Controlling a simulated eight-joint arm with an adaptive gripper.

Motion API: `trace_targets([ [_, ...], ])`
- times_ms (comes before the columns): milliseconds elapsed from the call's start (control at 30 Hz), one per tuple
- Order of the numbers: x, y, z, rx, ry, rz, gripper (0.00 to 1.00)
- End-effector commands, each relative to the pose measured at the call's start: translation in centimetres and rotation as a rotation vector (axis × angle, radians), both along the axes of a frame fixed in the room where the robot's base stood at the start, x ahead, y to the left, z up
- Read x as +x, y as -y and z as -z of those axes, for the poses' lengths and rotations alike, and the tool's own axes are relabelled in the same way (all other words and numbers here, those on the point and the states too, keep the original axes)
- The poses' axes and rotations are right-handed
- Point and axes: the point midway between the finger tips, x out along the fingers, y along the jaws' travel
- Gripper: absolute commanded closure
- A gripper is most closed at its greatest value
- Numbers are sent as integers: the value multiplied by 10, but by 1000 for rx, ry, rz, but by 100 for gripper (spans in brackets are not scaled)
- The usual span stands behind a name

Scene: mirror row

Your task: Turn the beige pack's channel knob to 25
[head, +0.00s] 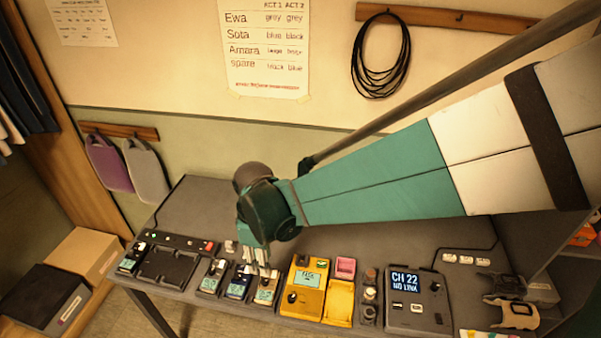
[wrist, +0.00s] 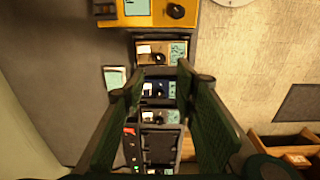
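The beige pack (wrist: 145,47) lies in a row of small packs, between the yellow tester and the blue pack (wrist: 158,102). Its dark knob (wrist: 158,59) sits beside a pale display (wrist: 178,53), which seems to read 25, though the digits are small. In the head view the beige pack (head: 266,288) is just left of the yellow tester, its top partly hidden by the fingers. My gripper (wrist: 162,78) is open and empty, its green fingers spread apart over the row. In the head view my gripper (head: 255,262) hangs above the blue and beige packs.
The yellow tester (head: 300,303) stands close beside the beige pack. A grey pack (head: 212,280) and an empty charger tray (head: 168,268) lie left. A dark receiver (head: 418,310) at right shows CH 22, NO LINK. The desk behind the row is mostly clear.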

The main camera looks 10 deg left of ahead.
Motion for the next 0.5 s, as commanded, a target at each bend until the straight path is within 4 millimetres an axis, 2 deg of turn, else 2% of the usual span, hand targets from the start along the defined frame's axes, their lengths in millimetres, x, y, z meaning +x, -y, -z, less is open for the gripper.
trace_targets([
  [500, 1, -2, 11, -3, -29, 734, 71],
])
